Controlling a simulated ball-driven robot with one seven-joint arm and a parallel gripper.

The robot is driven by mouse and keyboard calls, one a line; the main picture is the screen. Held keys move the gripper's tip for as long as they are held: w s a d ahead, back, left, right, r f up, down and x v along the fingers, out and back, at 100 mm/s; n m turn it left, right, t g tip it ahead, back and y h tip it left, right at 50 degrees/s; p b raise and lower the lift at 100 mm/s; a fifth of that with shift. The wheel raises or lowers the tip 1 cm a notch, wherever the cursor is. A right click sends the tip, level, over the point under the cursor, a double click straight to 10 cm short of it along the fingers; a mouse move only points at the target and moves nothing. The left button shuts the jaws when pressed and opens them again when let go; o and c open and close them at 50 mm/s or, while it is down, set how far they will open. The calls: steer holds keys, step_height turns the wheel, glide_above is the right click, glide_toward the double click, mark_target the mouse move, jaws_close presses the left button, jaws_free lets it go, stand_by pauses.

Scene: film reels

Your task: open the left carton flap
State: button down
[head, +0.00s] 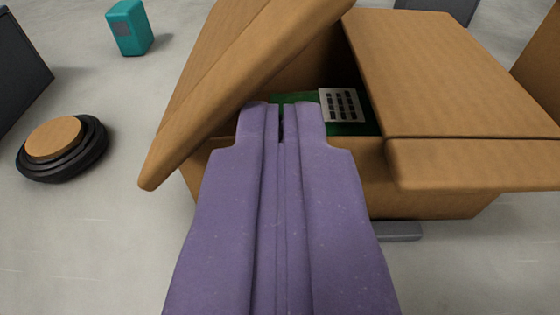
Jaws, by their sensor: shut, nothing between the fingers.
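A brown carton (432,200) stands in front of me. Its left flap (245,85) is partly raised and tilts over the carton's left side. Its right flap (440,75) lies nearly flat over the right part. Between the flaps is a gap, and a green item with a white label (342,105) shows inside. My purple gripper (282,108) is shut and empty. Its tips are at the gap, close to the lower right edge of the left flap. I cannot tell whether they touch the flap. My gripper hides part of the carton's front.
A black round stack with a tan top (54,140) lies on the grey floor at the left. A teal box (129,28) stands at the back left. A dark box (18,60) is at the left edge. A grey piece (400,231) lies below the carton's front. Floor at lower left is clear.

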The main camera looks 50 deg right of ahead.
steer(key=shift+w+a+r+p, duration=0.35)
steer(key=shift+w+r, duration=0.1)
steer(key=shift+r, duration=0.05)
steer(key=shift+w, duration=0.1)
steer(key=shift+w+a+r+p, duration=0.3)
steer(key=shift+w+a, duration=0.05)
steer(key=shift+w, duration=0.05)
steer(key=shift+w+a, duration=0.15)
steer(key=shift+w, duration=0.05)
steer(key=s+a+p, duration=0.2)
steer(key=s+a, duration=0.5)
stand_by(0.6)
